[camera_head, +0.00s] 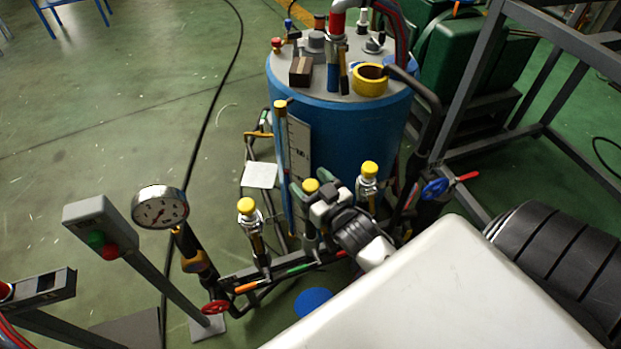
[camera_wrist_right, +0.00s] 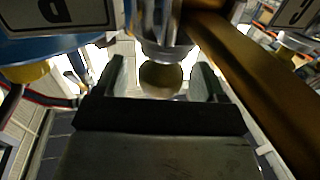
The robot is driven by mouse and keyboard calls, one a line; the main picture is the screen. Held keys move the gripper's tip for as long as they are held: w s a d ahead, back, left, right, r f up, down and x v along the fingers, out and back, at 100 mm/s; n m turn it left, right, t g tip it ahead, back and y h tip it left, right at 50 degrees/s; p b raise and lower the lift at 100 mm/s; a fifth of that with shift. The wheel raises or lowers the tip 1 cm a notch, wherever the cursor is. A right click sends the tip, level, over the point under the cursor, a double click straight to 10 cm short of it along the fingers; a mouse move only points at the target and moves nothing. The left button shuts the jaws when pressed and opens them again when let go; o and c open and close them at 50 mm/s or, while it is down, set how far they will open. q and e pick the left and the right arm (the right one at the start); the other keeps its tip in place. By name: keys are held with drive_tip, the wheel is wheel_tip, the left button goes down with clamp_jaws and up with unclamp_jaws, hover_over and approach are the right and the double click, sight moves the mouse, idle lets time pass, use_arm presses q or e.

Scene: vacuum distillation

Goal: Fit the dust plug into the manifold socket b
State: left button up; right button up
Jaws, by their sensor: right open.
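Three yellow dust plugs show on the manifold in the head view: a left one (camera_head: 247,205), a middle one (camera_head: 311,185) and a right one (camera_head: 369,168). The left and right ones sit on upright metal sockets. My right gripper (camera_head: 324,206) is open beside the middle plug, which it partly hides. In the right wrist view, a dull yellow round plug (camera_wrist_right: 161,79) shows between the spread fingers of my right gripper (camera_wrist_right: 160,82), against a metal socket collar (camera_wrist_right: 164,40). Whether the fingers touch it cannot be told.
A blue tank (camera_head: 338,140) stands behind the manifold. A pressure gauge (camera_head: 160,207) and a button box (camera_head: 100,227) stand to the left. Coloured valve handles, including a red wheel (camera_head: 216,307), lie low along the pipes. A brown bar (camera_wrist_right: 250,75) runs close beside the right gripper.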

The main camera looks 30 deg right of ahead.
drive_tip(key=s, duration=1.1)
drive_tip(key=shift+d, duration=0.15)
